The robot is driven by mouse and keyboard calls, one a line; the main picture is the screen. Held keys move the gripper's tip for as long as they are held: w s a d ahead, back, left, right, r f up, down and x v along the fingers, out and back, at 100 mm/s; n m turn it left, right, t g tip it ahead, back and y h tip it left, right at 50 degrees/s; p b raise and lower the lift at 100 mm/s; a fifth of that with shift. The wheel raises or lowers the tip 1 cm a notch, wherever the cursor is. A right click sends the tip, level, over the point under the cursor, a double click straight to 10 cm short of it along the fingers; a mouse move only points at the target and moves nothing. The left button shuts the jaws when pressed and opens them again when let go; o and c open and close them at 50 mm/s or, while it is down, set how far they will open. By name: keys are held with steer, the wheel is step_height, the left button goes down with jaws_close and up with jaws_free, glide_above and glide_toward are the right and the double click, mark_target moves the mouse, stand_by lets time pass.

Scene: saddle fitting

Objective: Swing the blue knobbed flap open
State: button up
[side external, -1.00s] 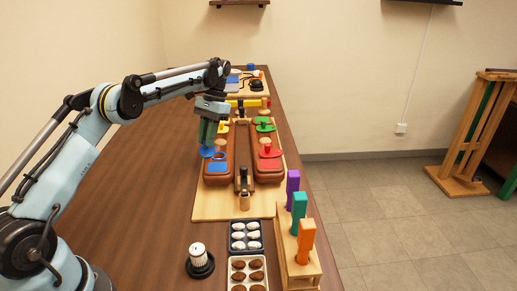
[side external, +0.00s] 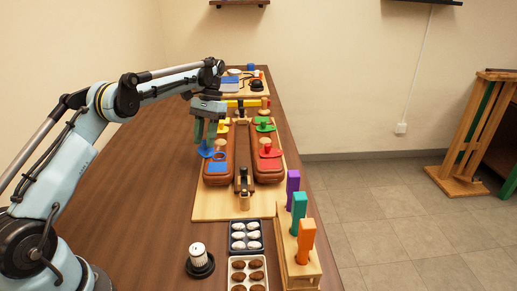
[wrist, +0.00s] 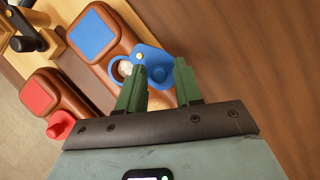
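The blue knobbed flap (wrist: 150,55) shows in the wrist view beside a blue ring (wrist: 115,70), pinned at a small yellow dot. It sticks out past the edge of its brown wooden body. In the side view the flap (side external: 205,151) sits on the left row, behind a blue square panel (side external: 217,167). My gripper (wrist: 160,72) is over the flap, its two green fingers apart, with the blue knob (wrist: 158,74) seen between the tips. In the side view my gripper (side external: 205,140) points down at the flap. Finger contact with the knob cannot be told.
A red knobbed flap (side external: 270,152) and a green one (side external: 264,125) are on the right row. Trays and a rack of coloured blocks (side external: 300,262) are nearer. Table left of the fixture is clear.

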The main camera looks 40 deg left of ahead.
steer(key=shift+o, duration=0.5)
step_height(320, 180, up, 4)
steer(key=shift+f, duration=0.15)
steer(key=s+d+r, duration=0.2)
steer(key=d+r, duration=0.5)
steer(key=d, duration=0.4)
steer(key=shift+d+r, duration=0.2)
steer(key=shift+d, duration=0.05)
steer(key=shift+s, duration=0.1)
